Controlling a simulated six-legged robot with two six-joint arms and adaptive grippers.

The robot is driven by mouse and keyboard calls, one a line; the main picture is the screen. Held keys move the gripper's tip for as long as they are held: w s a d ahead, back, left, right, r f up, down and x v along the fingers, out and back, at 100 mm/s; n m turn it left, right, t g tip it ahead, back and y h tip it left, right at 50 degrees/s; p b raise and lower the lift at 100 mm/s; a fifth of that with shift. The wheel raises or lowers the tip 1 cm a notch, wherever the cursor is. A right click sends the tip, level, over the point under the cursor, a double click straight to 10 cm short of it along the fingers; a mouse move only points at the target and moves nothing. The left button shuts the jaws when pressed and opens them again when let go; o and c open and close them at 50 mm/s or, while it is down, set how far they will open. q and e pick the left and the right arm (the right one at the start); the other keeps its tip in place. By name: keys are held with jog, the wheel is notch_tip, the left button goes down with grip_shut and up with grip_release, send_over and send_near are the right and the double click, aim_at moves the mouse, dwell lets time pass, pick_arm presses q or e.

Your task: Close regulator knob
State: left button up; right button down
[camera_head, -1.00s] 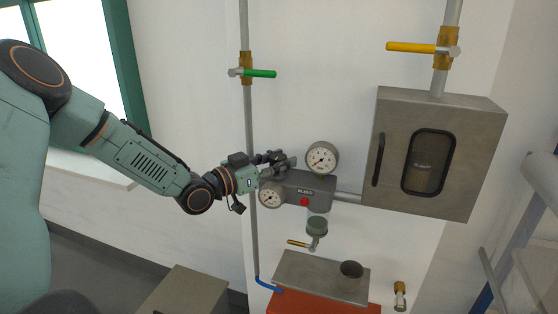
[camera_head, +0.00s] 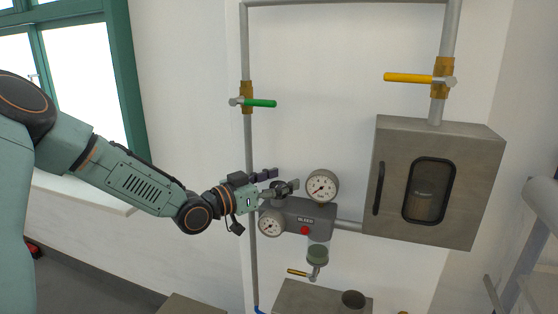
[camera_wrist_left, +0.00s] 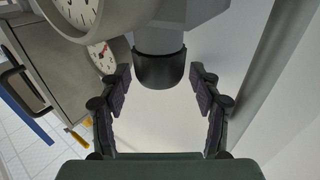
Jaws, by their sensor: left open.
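The regulator (camera_head: 300,212) is a grey body on the wall pipework, with a white gauge (camera_head: 321,187) above and another gauge (camera_head: 271,223) at lower left. Its black round knob (camera_wrist_left: 160,70) shows in the left wrist view, below a grey neck. In the head view my gripper largely hides the knob. My left gripper (camera_head: 274,183) is open at the regulator's left end. In the left wrist view its two dark padded fingers (camera_wrist_left: 160,88) stand apart, either side of the knob's lower end, with gaps visible on both sides. My right gripper is not in view.
A red bleed button (camera_head: 305,230) sits on the regulator's front. A grey cabinet (camera_head: 390,218) with a window hangs at right. A green-handled valve (camera_head: 260,103) and yellow-handled valve (camera_head: 408,78) are above. A small brass-handled valve (camera_head: 299,273) hangs below.

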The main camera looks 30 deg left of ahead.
pick_arm(q)
notch_tip(320, 180, up, 8)
jog(key=shift+f, duration=0.15)
dwell(0.4)
jog(key=shift+f, duration=0.15)
